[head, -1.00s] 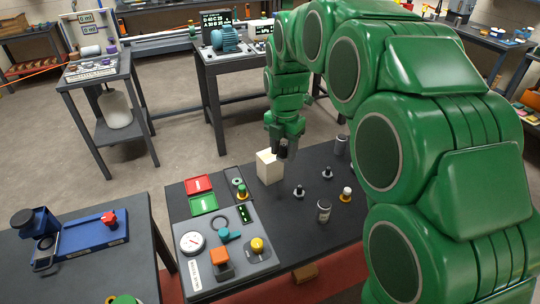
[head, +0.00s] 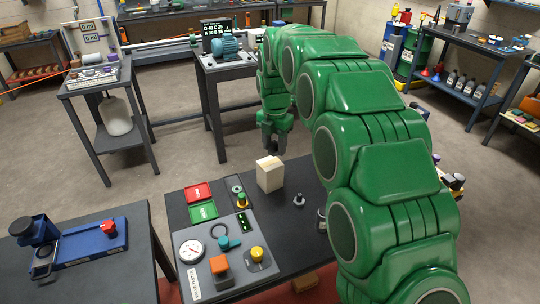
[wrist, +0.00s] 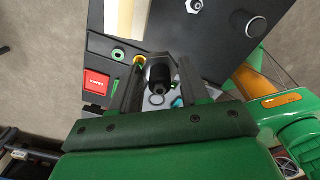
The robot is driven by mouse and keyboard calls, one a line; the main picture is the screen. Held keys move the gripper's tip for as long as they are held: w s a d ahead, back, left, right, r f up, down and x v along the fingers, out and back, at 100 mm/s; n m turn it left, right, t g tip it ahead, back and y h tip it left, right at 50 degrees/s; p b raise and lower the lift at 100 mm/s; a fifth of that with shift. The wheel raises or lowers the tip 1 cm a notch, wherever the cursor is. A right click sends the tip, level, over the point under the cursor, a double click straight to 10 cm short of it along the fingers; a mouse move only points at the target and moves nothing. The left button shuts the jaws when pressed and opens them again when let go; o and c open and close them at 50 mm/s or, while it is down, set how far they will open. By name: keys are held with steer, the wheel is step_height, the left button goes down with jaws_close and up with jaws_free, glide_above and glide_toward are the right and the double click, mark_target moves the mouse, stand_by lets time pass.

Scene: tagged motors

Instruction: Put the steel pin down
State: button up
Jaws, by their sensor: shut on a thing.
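My gripper (head: 271,146) hangs just behind the pale block at the far edge of the dark table. In the head view the held part is too small and dark to make out. A similar small metal piece with a black top (head: 299,200) stands upright on the dark table (head: 284,230), apart from my gripper.
The pale block (head: 269,174) stands near the gripper. Red (head: 198,192) and green (head: 203,212) trays and a grey panel (head: 205,268) with a gauge and knobs fill the left side. A can (head: 322,219) is partly behind my arm. A bench with a motor (head: 225,41) stands behind.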

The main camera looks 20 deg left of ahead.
glide_above(270, 162)
steer(key=shift+s+f, duration=0.15)
steer(key=shift+f, duration=4.75)
steer(key=shift+f, duration=0.15)
steer(key=o, duration=1.2)
step_height(270, 162, up, 12)
steer(key=shift+r, duration=0.1)
